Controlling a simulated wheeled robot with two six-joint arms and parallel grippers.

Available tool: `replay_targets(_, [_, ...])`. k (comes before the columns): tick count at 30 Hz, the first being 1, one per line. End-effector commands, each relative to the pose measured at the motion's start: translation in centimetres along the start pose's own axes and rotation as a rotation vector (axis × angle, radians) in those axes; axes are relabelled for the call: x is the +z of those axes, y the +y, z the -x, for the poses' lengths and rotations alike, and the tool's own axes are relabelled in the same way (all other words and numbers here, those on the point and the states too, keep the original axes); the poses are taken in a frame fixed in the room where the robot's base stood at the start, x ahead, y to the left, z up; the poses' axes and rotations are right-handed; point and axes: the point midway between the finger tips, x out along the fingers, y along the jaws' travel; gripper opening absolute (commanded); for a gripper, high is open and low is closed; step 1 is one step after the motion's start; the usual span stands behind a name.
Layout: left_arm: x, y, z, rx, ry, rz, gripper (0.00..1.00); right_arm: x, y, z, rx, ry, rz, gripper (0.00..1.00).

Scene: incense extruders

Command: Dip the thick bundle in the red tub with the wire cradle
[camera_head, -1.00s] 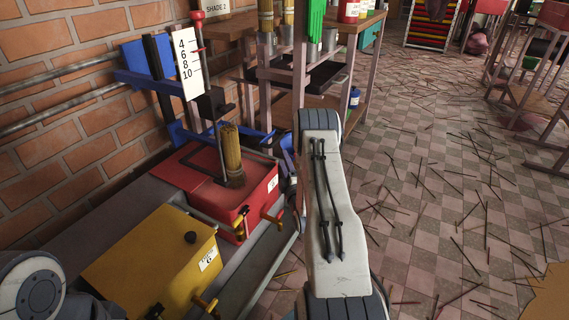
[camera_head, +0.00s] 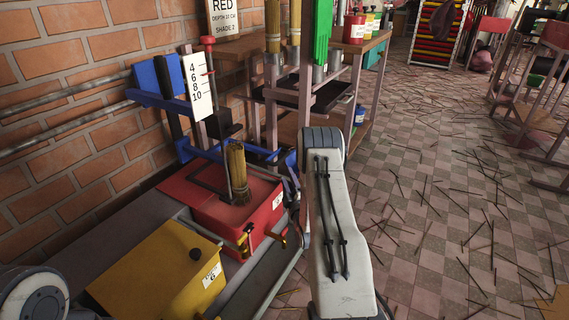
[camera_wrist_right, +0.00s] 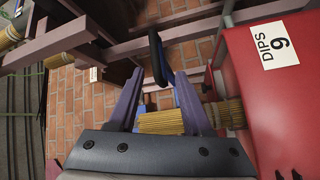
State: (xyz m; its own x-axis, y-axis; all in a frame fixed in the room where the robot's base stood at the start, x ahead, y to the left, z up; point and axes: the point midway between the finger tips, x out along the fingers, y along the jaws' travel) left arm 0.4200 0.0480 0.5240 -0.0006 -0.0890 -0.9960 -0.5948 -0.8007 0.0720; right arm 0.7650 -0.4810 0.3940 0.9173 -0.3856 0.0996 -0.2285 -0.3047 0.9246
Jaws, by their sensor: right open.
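The thick bundle (camera_head: 237,172) is tan and stands upright, its lower end at the open top of the red tub (camera_head: 257,213). A thin dark rod, seemingly part of the wire cradle (camera_head: 221,165), hangs beside it below the red-knobbed depth scale (camera_head: 199,87). My right arm reaches past the tub's right side, and its gripper is largely hidden in the head view. In the right wrist view my right gripper (camera_wrist_right: 160,72) has its fingers apart. The bundle (camera_wrist_right: 165,122) crosses behind the right-hand finger, beside the red tub (camera_wrist_right: 285,95); contact is unclear. My left gripper is out of view.
A yellow tub (camera_head: 160,270) stands in front of the red one. A sign (camera_head: 229,14) reads RED, depth 10 cm, shade 2. A wooden rack (camera_head: 345,62) with bundles and jars stands behind. Loose sticks litter the tiled floor (camera_head: 440,200) on the right.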

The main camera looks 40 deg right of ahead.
Motion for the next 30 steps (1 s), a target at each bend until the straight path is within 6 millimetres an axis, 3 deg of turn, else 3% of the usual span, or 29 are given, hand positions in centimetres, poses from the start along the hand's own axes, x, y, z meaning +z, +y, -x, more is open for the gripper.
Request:
replay_targets(1, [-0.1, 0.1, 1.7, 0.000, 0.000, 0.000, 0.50, -0.6, 1.1, -0.5, -0.015, -0.003, -0.111, 0.50])
replay_targets(6, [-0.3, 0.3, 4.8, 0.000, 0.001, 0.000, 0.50, -1.3, 1.6, -1.7, -0.072, -0.039, -0.577, 0.50])
replay_targets(18, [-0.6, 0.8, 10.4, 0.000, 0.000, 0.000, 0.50, -2.8, 2.1, -3.6, -0.126, -0.182, -1.518, 0.50])
replay_targets(30, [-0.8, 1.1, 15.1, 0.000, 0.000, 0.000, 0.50, -1.4, 2.6, -3.9, -0.021, -0.298, -2.344, 0.50])
